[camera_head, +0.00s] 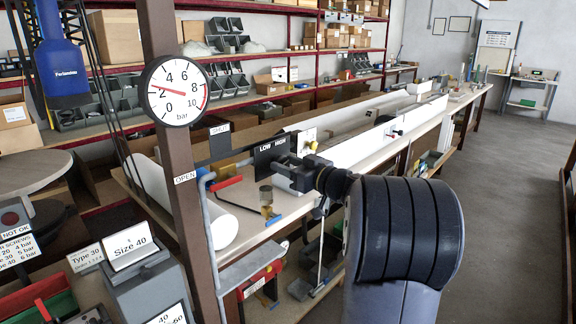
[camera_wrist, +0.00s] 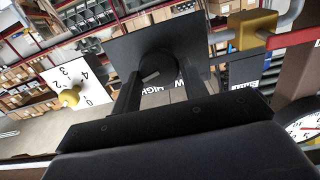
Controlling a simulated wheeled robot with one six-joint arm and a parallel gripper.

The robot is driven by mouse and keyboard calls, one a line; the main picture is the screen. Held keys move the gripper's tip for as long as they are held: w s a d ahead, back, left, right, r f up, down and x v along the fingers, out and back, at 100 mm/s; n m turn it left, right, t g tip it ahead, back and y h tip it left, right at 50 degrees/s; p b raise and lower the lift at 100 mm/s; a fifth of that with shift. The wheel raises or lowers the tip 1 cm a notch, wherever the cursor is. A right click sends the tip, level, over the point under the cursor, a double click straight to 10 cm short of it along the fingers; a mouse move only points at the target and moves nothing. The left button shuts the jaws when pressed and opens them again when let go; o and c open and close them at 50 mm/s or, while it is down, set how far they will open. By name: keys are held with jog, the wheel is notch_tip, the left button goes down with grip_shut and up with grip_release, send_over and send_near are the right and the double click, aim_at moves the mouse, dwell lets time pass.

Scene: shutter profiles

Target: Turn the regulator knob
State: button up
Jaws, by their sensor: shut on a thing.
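The regulator knob (camera_wrist: 160,68) is a dark round knob with a pale mark on its face, in front of a black plate (camera_wrist: 125,45) in the wrist view. My gripper (camera_wrist: 158,82) has one finger on each side of the knob and is shut on it. In the head view my gripper (camera_head: 287,174) is at the black LOW/HIGH plate (camera_head: 268,150), and the knob is hidden there. The round pressure gauge (camera_head: 179,91) on the brown post has its red needle near 2 bar, with a red band at the high end. The gauge also shows partly in the wrist view (camera_wrist: 306,128).
A brown post (camera_head: 186,190) and a blue-grey pipe (camera_head: 208,210) stand left of my arm. The workbench runs behind. Open floor (camera_head: 500,200) lies to the right.

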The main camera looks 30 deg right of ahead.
jog(key=c, duration=0.3)
jog(key=shift+f+m+b, duration=0.1)
jog(key=shift+m+b, duration=0.2)
jog(key=shift+b, duration=0.3)
jog(key=shift+d+m+b, duration=0.15)
jog(key=shift+m+b, duration=3.7)
jog(key=shift+m, duration=0.25)
